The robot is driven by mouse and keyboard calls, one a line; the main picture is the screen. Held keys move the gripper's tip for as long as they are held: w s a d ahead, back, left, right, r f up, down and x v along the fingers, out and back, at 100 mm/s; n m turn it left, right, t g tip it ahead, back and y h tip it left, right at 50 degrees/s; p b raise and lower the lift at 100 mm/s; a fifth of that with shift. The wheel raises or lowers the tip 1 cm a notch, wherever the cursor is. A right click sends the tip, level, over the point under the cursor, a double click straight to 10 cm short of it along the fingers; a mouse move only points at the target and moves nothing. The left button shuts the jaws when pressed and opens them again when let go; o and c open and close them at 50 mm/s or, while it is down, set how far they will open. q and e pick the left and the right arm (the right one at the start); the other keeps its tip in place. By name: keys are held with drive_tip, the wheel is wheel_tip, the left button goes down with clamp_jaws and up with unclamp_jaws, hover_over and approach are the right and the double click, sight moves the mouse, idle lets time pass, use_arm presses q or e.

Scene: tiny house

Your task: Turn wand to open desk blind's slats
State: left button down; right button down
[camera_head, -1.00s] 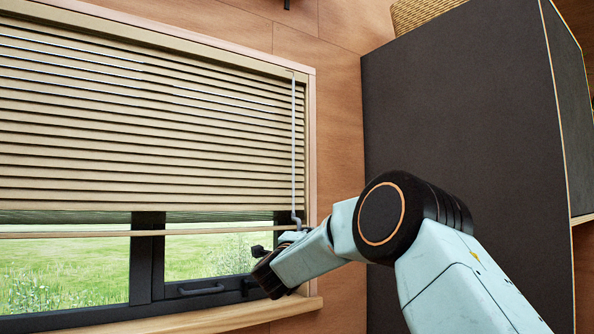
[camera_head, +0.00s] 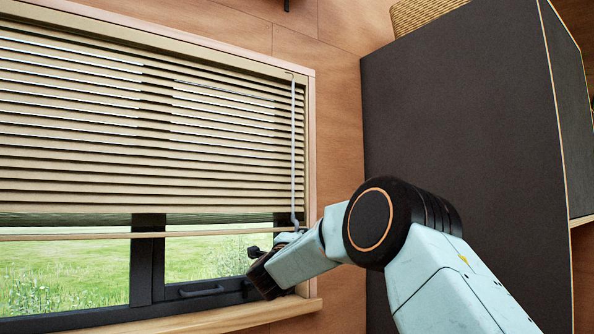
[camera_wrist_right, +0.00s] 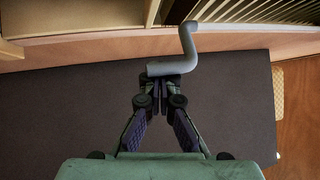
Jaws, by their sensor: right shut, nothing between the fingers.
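The tan desk blind (camera_head: 150,130) hangs over the window in the head view. Its slats are partly tilted, with thin bright gaps in the upper and middle rows. The thin grey wand (camera_head: 294,150) hangs at the blind's right edge. In the right wrist view, the wand's bent crank end (camera_wrist_right: 187,48) lies right at the fingertips of my right gripper (camera_wrist_right: 160,85). The fingers are shut together with nothing between them; whether they touch the crank is unclear. My left gripper is not in view.
The window frame (camera_head: 149,260) and its handle (camera_head: 202,291) are below the blind, above a wooden sill (camera_head: 200,320). A tall dark cabinet (camera_head: 450,110) stands to the right, behind my right arm. Bare wooden wall (camera_head: 335,130) lies between them.

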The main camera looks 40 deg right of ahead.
drive_tip(key=shift+w+a, duration=0.15)
drive_tip(key=shift+w, duration=0.2)
drive_tip(key=shift+w+a, duration=0.15)
drive_tip(key=shift+w, duration=0.15)
drive_tip(key=shift+w+a+p, duration=0.55)
drive_tip(key=shift+w+p, duration=0.1)
drive_tip(key=shift+w, duration=0.25)
drive_tip(key=shift+w+a+p, duration=0.5)
drive_tip(key=shift+w+p, duration=0.15)
drive_tip(key=shift+w, duration=0.2)
drive_tip(key=shift+s+f, duration=0.1)
drive_tip(key=s+a+b, duration=0.6)
drive_tip(key=a, duration=0.1)
drive_tip(key=shift+b, duration=0.3)
idle(0.8)
drive_tip(key=shift+w, duration=0.15)
